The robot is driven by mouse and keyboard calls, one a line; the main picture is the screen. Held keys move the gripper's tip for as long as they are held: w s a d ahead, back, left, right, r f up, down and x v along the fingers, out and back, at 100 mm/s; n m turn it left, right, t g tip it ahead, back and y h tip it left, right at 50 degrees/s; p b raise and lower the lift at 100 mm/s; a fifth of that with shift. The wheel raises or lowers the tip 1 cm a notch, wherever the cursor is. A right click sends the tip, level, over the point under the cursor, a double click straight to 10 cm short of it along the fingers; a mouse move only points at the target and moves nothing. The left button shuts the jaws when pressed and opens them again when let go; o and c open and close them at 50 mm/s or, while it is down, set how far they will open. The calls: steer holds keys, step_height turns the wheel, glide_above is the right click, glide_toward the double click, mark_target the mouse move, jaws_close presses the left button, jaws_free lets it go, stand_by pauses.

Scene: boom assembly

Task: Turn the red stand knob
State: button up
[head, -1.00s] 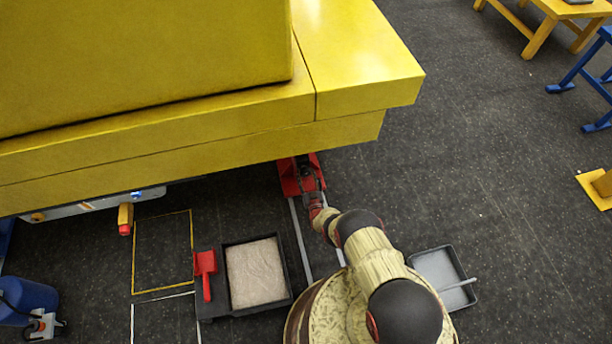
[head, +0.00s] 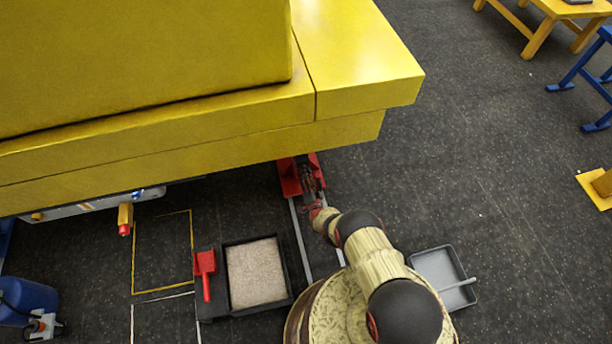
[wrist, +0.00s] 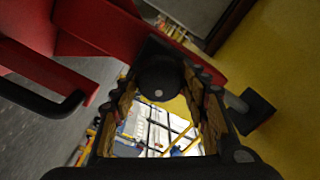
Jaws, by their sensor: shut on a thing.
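The red stand (head: 288,178) is on the floor, partly under the yellow boom's edge. It also fills the left of the wrist view (wrist: 98,30). A dark round knob (wrist: 158,84) sits between my fingers in the wrist view. My gripper (wrist: 162,75) has its two fingers on either side of this knob and is shut on it. In the head view my gripper (head: 308,184) is at the stand, small and dark, and the knob cannot be made out there.
The yellow boom (head: 350,85) overhangs the stand. A black-rimmed tray of sand (head: 286,268), a red scoop (head: 205,264) and a grey dustpan (head: 437,266) lie nearby. A black handle (wrist: 45,103) sticks out left in the wrist view.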

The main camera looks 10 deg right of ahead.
steer(key=shift+m, duration=2)
steer(key=shift+a, duration=0.1)
steer(key=o, duration=1)
steer(key=shift+o, duration=0.8)
steer(key=s, duration=1.2)
